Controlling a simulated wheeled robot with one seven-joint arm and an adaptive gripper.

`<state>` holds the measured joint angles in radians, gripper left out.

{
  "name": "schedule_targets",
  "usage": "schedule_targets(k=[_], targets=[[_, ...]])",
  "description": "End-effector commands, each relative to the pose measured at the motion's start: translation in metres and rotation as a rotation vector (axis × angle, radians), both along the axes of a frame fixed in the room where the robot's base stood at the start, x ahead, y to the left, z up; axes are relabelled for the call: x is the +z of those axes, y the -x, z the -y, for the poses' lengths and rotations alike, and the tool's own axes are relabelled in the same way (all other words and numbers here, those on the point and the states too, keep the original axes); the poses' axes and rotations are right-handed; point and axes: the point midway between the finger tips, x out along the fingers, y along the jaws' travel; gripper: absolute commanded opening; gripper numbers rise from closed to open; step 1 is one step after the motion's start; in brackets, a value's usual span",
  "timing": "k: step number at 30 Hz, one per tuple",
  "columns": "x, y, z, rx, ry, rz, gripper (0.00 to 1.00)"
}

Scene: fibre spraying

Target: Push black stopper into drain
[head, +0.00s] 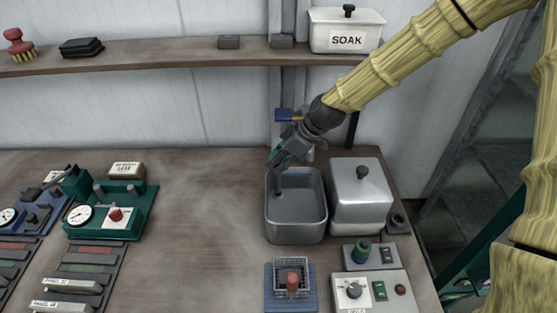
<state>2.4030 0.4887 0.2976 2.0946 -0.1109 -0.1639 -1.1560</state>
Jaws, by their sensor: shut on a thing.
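A grey metal basin (298,232) stands on the bench right of centre. My gripper (276,164) reaches down from the upper right over the basin's back left corner. It is shut on a slim dark piece (278,185), which appears to be the black stopper. The piece points down into the basin, and its lower end is near the basin's left inner wall. I cannot tell whether it touches the floor or sits in the drain. The drain itself cannot be made out.
A lidded metal box (361,208) stands close to the basin's right. A wire basket on a blue base (290,288) and control boxes (367,292) are in front. Green gauge equipment (108,212) is at left. The bench between is clear. A shelf (185,52) runs behind.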

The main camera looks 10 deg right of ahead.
Motion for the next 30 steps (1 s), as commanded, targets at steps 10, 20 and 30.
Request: schedule_targets(k=[10, 20, 30], targets=[[-0.007, 0.000, 0.000, 0.001, 0.000, 0.000, 0.00], [-0.013, 0.000, 0.000, 0.001, 0.000, 0.000, 0.00], [-0.020, 0.000, 0.000, 0.000, -0.001, 0.000, 0.00]])
